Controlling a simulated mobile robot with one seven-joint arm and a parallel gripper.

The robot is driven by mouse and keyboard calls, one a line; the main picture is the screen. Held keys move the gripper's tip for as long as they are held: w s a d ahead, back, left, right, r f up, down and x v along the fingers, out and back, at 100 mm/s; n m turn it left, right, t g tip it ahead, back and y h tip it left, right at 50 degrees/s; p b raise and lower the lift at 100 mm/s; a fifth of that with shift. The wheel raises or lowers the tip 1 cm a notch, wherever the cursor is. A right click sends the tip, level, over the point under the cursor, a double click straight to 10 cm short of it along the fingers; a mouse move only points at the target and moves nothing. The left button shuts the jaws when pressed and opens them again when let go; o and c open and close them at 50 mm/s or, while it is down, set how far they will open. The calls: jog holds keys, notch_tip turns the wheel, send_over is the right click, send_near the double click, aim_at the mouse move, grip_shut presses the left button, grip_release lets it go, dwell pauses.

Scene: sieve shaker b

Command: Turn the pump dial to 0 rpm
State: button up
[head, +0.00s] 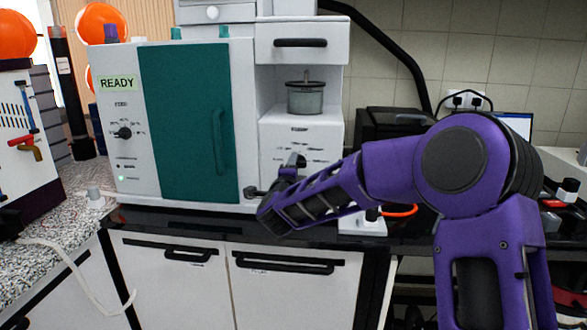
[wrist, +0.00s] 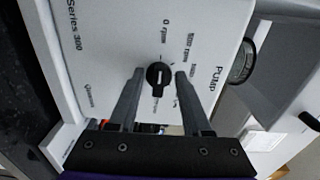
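The pump dial (wrist: 158,75) is a small round black knob on a white panel marked PUMP in the wrist view. Printed labels, including 0 rpm and 500 rpm, lie around it. I cannot tell surely which label its mark points to. My gripper (wrist: 160,74) is open, with one finger on each side of the dial. Small gaps show between the fingertips and the knob. In the head view my gripper (head: 291,163) is in front of the lower white module (head: 310,135), and the dial cannot be made out there.
A glass jar (head: 305,98) sits in the recess above the panel. To the left is a cabinet with a teal door (head: 185,120), a READY display (head: 117,83) and another black knob (head: 123,132). A black dark-topped bench (head: 170,215) runs below. An orange cable (head: 400,211) lies at the right.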

jog(key=s, duration=1.7)
jog(key=shift+s+a, duration=0.2)
jog(key=shift+a, duration=0.1)
